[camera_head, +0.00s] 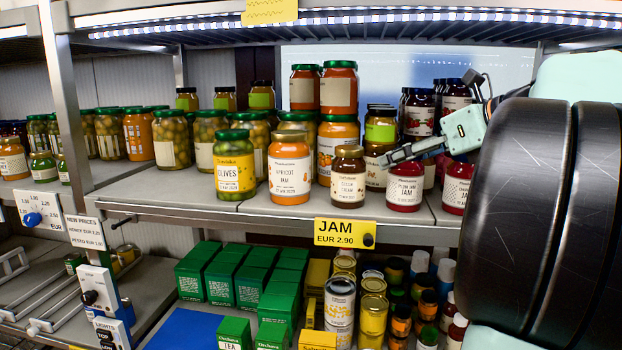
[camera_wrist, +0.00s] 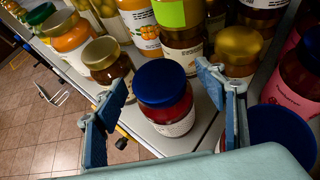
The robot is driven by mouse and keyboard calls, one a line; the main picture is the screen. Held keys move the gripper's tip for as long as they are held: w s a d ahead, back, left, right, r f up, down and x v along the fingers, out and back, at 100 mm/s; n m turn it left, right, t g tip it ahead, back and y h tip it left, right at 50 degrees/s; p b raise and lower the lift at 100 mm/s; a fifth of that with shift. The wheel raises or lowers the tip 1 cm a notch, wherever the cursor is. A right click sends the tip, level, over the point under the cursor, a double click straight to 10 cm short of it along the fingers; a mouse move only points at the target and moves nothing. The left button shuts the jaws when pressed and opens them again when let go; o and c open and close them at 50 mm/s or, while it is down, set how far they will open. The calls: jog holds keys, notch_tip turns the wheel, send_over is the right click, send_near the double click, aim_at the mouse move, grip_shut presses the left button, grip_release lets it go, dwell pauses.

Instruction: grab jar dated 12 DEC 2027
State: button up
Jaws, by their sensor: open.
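A plum jam jar (camera_head: 405,188) with dark red contents and a white label stands at the shelf's front edge. Its dark blue lid (camera_wrist: 163,82) and part of its label show in the wrist view. The date print is too small for me to read with certainty. My gripper (camera_head: 430,148) is open, with one finger on either side of this jar in the wrist view (camera_wrist: 164,92). Gaps show between the fingers and the lid.
A cocoa cream jar (camera_head: 348,180) stands close on the left, then an apricot jam jar (camera_head: 290,172) and an olives jar (camera_head: 235,168). Another dark red jar (camera_head: 456,186) stands close on the right. Taller jars crowd behind. A yellow JAM price tag (camera_head: 344,233) hangs on the shelf edge.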

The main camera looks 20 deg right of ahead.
jog(key=c, duration=1.7)
grip_shut()
jog(key=shift+r, duration=0.15)
